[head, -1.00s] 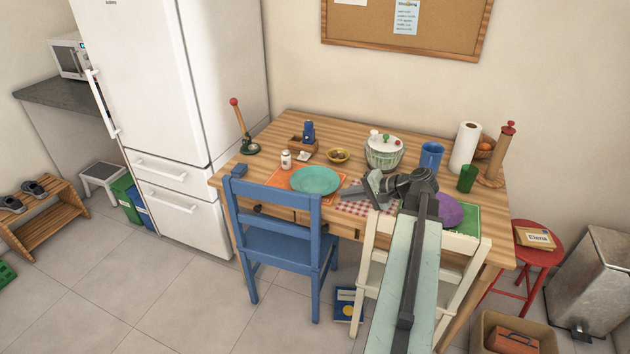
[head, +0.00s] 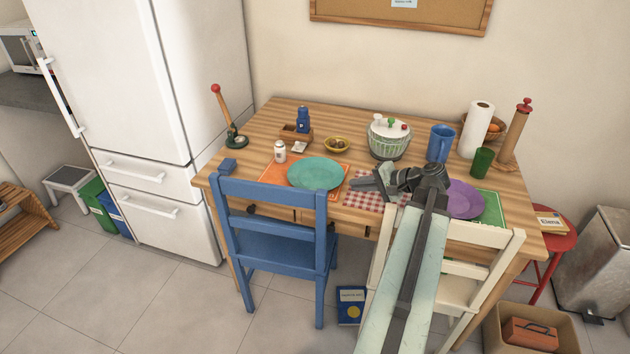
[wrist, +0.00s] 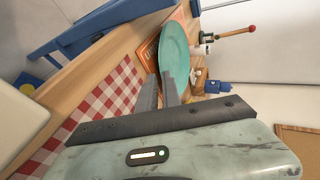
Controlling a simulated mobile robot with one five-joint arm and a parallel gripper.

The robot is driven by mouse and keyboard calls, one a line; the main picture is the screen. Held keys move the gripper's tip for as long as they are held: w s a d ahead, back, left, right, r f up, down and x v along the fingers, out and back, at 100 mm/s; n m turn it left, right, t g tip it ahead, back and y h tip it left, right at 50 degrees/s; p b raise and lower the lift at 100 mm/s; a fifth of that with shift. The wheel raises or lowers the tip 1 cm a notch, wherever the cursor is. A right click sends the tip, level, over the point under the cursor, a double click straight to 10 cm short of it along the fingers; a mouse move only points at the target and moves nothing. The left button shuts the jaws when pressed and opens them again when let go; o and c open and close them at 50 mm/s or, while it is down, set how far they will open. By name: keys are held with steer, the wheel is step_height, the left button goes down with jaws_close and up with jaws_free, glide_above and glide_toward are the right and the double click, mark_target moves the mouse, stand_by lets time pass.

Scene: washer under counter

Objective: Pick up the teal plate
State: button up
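The teal plate (head: 315,174) lies on an orange placemat (head: 270,173) at the table's front edge, behind the blue chair. In the wrist view the plate (wrist: 175,52) appears just beyond the fingertips. My gripper (head: 358,177) is above the red checked cloth (head: 358,197), just right of the plate and apart from it. In the wrist view a gap shows between the two fingers of my gripper (wrist: 159,82), with nothing held.
A blue chair (head: 270,240) and a cream chair (head: 480,236) stand at the table's front. A purple plate (head: 465,200) lies right of my arm.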

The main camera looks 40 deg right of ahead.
mark_target(336, 186)
steer(key=shift+b+x, duration=1.85)
steer(key=shift+x, duration=2.05)
steer(key=shift+d, duration=0.2)
jaws_close()
step_height(336, 186, up, 10)
steer(key=p, duration=1)
steer(key=shift+r+p, duration=0.15)
steer(key=shift+p, duration=0.15)
